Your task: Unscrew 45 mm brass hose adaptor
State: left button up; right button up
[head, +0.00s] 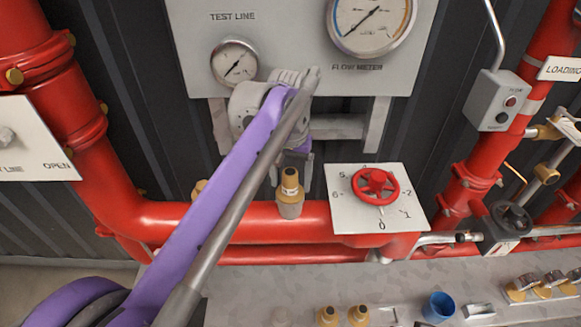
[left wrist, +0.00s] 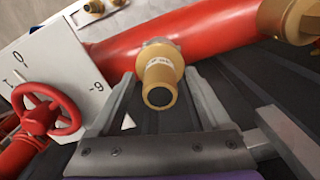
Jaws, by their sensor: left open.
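A brass hose adaptor (head: 290,192) stands upright on an outlet of the red horizontal pipe (head: 235,215), just left of the valve plate. In the left wrist view the adaptor (left wrist: 160,76) points at the camera, with a pale label and a dark open end. My left gripper (head: 291,180) is open around it, one finger on each side. In the left wrist view my left gripper (left wrist: 160,84) shows gaps between the fingers and the brass. Whether a finger touches it is hidden in the head view. My right gripper is not in view.
A white plate with a red handwheel (head: 376,186) is close on the right. The test line gauge (head: 234,63) and flow meter (head: 370,22) are above. Two brass fittings (head: 328,316) (head: 358,316) and a blue cup (head: 438,306) are on the grey surface below.

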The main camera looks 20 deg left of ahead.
pick_arm(q)
jog(key=shift+f, duration=0.4)
jog(key=shift+c, duration=0.3)
grip_shut()
jog(key=c, duration=0.7)
grip_release()
grip_shut()
jog(key=n, duration=0.2)
jog(key=shift+r+n+p, duration=0.1)
jog(key=shift+n+p, duration=0.3)
jog(key=n, duration=0.3)
jog(key=shift+a+n, duration=0.1)
jog(key=shift+n, duration=0.2)
